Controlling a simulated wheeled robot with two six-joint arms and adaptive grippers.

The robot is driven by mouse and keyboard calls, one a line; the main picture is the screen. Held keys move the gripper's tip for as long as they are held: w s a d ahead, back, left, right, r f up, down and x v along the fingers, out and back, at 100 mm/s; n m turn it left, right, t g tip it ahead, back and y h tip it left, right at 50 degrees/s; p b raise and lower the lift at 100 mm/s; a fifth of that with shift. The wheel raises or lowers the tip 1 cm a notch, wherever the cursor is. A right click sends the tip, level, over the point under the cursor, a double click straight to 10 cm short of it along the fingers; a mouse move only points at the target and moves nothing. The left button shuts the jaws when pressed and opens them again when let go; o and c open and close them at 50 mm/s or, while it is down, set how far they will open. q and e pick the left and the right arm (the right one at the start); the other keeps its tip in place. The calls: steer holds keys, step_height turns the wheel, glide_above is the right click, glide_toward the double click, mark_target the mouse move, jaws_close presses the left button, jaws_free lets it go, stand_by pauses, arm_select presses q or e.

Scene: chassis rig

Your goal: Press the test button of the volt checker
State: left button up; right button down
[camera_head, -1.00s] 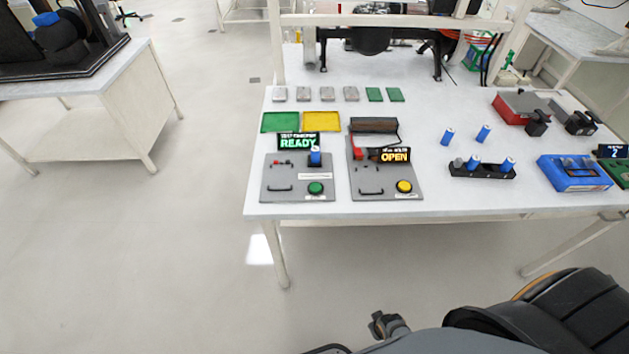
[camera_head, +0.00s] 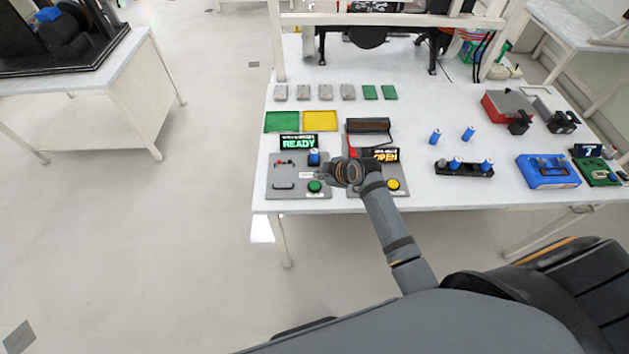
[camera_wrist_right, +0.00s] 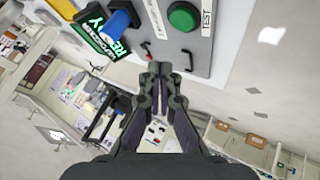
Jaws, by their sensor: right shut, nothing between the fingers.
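The volt checker (camera_head: 285,188) is a grey panel at the table's front left, with a green READY display (camera_head: 299,142). A blue cell (camera_head: 314,157) stands upright on it. Its green round test button (camera_head: 315,186) is near the front right corner; it also shows in the right wrist view (camera_wrist_right: 183,16) beside a TEST label (camera_wrist_right: 207,18). My right gripper (camera_head: 322,172) is shut and empty, above the panel's right edge and just behind the button in the head view. In the wrist view its fingertips (camera_wrist_right: 158,72) appear apart from the button. My left gripper is not in view.
A second grey panel (camera_head: 362,189) with an OPEN display (camera_head: 386,155) and yellow button (camera_head: 393,184) sits to the right, partly behind my right arm. Green (camera_head: 281,122) and yellow (camera_head: 320,121) trays lie behind. Blue cells and a blue device (camera_head: 548,172) are farther right.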

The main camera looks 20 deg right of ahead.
mark_target(316, 187)
steer(key=shift+w+a+r+n+t+y, duration=0.2)
steer(key=shift+w+r+n, duration=0.15)
steer(key=shift+w+r, duration=0.25)
steer(key=shift+w+a+r+n+t+y, duration=0.15)
steer(key=shift+w+r+n, duration=0.2)
steer(key=shift+r, duration=0.3)
step_height(316, 187, down, 8)
steer(key=b, duration=0.7)
steer(key=shift+f, duration=0.2)
steer(key=shift+f+b, duration=0.25)
steer(key=shift+b, duration=0.05)
steer(key=shift+f, duration=0.15)
steer(key=shift+f, duration=0.25)
